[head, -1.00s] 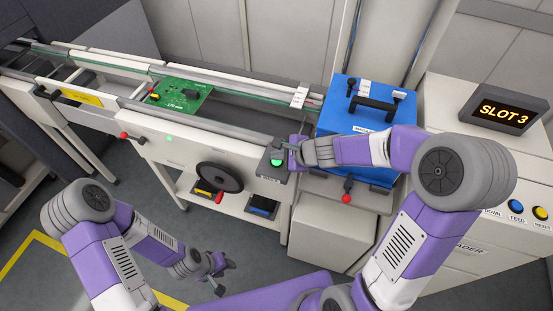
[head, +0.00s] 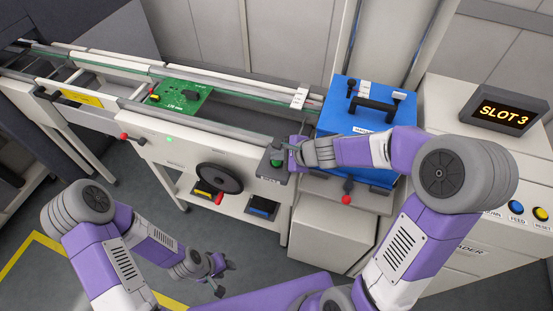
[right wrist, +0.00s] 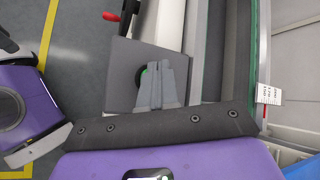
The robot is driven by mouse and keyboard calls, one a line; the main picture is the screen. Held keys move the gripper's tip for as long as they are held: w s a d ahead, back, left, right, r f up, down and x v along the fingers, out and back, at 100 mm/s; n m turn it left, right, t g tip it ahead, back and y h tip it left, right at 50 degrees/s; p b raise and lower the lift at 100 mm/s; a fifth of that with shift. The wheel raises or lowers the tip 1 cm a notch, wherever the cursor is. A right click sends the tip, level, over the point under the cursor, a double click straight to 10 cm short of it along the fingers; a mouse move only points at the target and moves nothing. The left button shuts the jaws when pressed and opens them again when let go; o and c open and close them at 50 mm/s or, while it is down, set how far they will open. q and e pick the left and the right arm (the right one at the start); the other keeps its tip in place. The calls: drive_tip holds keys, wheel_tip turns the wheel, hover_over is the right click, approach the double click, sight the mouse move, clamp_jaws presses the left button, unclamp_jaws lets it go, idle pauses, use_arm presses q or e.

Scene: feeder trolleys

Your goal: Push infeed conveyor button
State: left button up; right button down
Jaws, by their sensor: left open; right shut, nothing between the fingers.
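The green infeed button (head: 277,163) sits on a grey box (head: 273,175) at the front of the conveyor. My right gripper (head: 286,147) is shut and empty, with its fingertips at the button. My left gripper (head: 220,272) is open and empty, low in front of the conveyor. A green circuit board (head: 180,96) lies on the conveyor rails (head: 250,128).
A blue magazine box (head: 345,120) with a black handle stands right of the button, beside my right arm. A display (head: 503,110) reads SLOT 3. Floor at the left is free.

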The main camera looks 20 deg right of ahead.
sight(279, 163)
wheel_tip(279, 163, up, 6)
drive_tip(key=p, duration=0.5)
drive_tip(key=shift+r+p, duration=0.1)
drive_tip(key=shift+p, duration=0.3)
